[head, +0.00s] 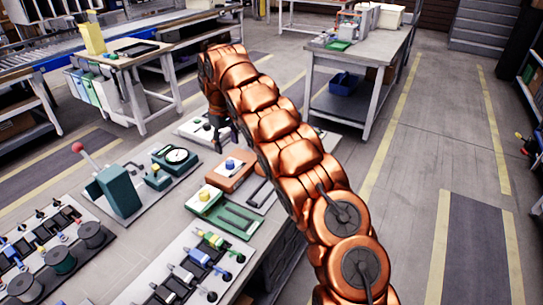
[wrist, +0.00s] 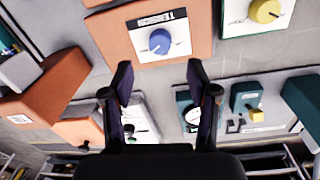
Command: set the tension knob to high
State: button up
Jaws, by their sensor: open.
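The tension knob (wrist: 160,41) is a blue round dial on a white plate, set on an orange box (wrist: 112,38). A dark label reading TENSION appears upside down beside it in the wrist view. The scale marks are too small to read, and I cannot tell the knob's setting. In the head view the blue knob (head: 230,164) shows on the orange box near the table's far right part. My gripper (wrist: 160,70) is open and empty, its two dark fingers apart, with the knob ahead of the gap between them. In the head view my gripper (head: 224,135) is partly hidden behind the arm.
A yellow knob (wrist: 265,10) on a green and white box sits beside the orange box. A gauge (head: 176,155) and a green unit with a red-tipped lever (head: 121,190) stand to the left. Reels and several screwdrivers lie on nearer panels. Open floor lies right of the arm.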

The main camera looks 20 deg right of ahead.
jog(key=s+d+r+m, duration=0.1)
jog(key=s+r, duration=0.2)
jog(key=s, duration=0.5)
jog(key=s+d+r+m+p, duration=0.1)
jog(key=s+r, duration=0.3)
jog(key=s, duration=0.4)
jog(key=s+d+r+m+g, duration=0.1)
jog(key=s+d+r+m, duration=0.1)
jog(key=s, duration=0.7)
notch_tip(320, 180, up, 2)
jog(key=shift+d+r+m+h+p, duration=0.1)
jog(key=shift+d+m+h+p, duration=0.2)
jog(key=shift+d+m+h, duration=0.15)
jog(key=s+a+f, duration=0.1)
jog(key=s+f, duration=0.1)
jog(key=s, duration=0.7)
jog(key=s+a+f+y, duration=0.1)
jog(key=s+a+f, duration=0.1)
jog(key=s, duration=0.8)
jog(key=s+a+f+g, duration=0.1)
jog(key=s+f, duration=0.2)
jog(key=s, duration=0.6)
jog(key=shift+s+a, duration=0.15)
jog(key=shift+a, duration=0.2)
